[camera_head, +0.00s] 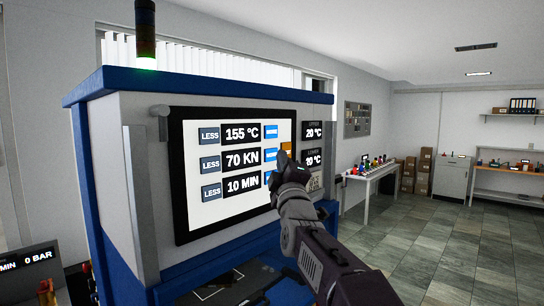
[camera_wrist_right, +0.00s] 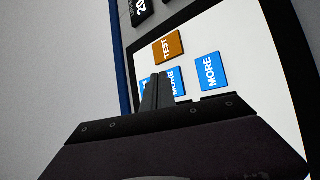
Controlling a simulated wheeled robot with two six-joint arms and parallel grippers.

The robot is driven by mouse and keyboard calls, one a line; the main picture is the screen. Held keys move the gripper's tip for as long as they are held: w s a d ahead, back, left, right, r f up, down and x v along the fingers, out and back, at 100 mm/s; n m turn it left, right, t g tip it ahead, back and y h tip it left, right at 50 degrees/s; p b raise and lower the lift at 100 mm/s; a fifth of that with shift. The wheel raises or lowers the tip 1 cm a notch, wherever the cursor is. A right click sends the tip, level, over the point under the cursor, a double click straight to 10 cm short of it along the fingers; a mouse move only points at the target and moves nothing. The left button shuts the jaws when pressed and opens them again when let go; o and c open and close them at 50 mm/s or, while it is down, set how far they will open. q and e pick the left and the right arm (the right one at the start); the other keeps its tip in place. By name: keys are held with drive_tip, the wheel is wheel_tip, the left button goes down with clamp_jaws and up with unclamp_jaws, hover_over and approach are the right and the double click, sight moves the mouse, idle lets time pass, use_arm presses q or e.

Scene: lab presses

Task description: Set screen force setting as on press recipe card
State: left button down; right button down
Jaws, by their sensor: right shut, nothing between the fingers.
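The press screen (camera_head: 215,205) shows 155 °C, 70 KN (camera_head: 242,160) and 10 MIN in rows. Each row has a LESS button on its left and a blue button on its right. In the right wrist view, these blue buttons read MORE (camera_wrist_right: 211,72), and an orange TEST button (camera_wrist_right: 168,47) is beside them. My right gripper (camera_head: 283,160) is shut and empty, its tips at the screen's right side. In the wrist view its fingertips (camera_wrist_right: 157,76) overlap the middle MORE button (camera_wrist_right: 178,82); contact cannot be told. I cannot read a recipe card. My left gripper is out of view.
Upper and lower displays (camera_head: 312,131) sit right of the screen, the upper reading 20 °C. Floor (camera_head: 430,250) is open to the right, before side tables.

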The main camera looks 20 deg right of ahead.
drive_tip(key=shift+w, duration=0.1)
idle(0.7)
drive_tip(key=shift+w+a, duration=0.15)
drive_tip(key=shift+w, duration=0.2)
drive_tip(key=shift+w+a+p, duration=0.15)
drive_tip(key=shift+w+p, duration=0.2)
drive_tip(key=shift+p, duration=0.1)
idle(0.8)
drive_tip(key=shift+s, duration=0.1)
drive_tip(key=shift+s+d+b, duration=0.3)
drive_tip(key=shift+s+b, duration=0.35)
drive_tip(key=shift+s, duration=0.05)
